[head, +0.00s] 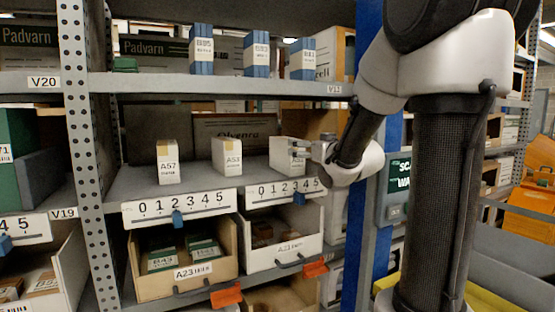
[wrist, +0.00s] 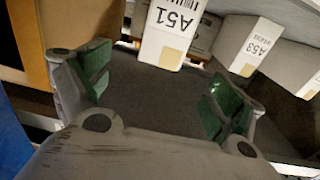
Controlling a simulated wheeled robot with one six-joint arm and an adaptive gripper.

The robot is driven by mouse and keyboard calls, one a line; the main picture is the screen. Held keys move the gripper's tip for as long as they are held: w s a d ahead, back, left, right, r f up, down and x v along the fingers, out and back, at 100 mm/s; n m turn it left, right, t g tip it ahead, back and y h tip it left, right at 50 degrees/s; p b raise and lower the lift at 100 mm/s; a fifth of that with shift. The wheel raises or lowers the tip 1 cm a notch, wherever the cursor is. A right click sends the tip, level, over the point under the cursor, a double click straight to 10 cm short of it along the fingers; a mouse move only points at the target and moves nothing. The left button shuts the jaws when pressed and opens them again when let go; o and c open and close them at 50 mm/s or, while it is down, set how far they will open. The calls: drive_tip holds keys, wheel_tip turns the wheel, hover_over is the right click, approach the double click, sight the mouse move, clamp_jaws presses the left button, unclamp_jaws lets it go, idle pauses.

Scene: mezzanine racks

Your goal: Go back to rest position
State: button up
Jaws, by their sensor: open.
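My gripper (head: 307,150) reaches over the right end of the middle shelf in the head view. In the wrist view, my gripper (wrist: 158,90) has its two green-padded fingers wide apart with nothing between them. The white box A51 (wrist: 168,38) stands on the shelf just beyond the fingertips. In the head view, box A51 (head: 283,155) is partly hidden by my gripper. Box A53 (head: 228,156) stands to its left, and it also shows in the wrist view (wrist: 248,47). Box A57 (head: 168,162) stands farther left.
The middle shelf (head: 130,186) has bare room between the boxes. The upper shelf (head: 170,84) with blue-and-white boxes runs above my gripper. Bins marked A23 (head: 192,271) and A21 (head: 290,249) hang below. A blue upright (head: 365,215) stands close behind my arm.

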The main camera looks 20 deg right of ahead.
drive_tip(key=shift+f, duration=0.1)
drive_tip(key=s+d+f+m+g+h, duration=0.1)
drive_tip(key=s+d+f+g, duration=0.1)
drive_tip(key=s+f+g, duration=0.35)
drive_tip(key=s+d+f+m+g+h, duration=0.1)
drive_tip(key=s+d+f+g+h, duration=0.1)
drive_tip(key=f, duration=0.6)
drive_tip(key=s+a+f+g, duration=0.2)
drive_tip(key=s+f+g, duration=0.2)
drive_tip(key=s, duration=0.6)
drive_tip(key=s+a+r+n+g+y, duration=0.2)
drive_tip(key=s+a+r+y, duration=0.1)
drive_tip(key=s+a, duration=0.7)
drive_tip(key=shift+s+a+r, duration=0.15)
drive_tip(key=shift+s+r, duration=0.4)
drive_tip(key=shift+s, duration=1.6)
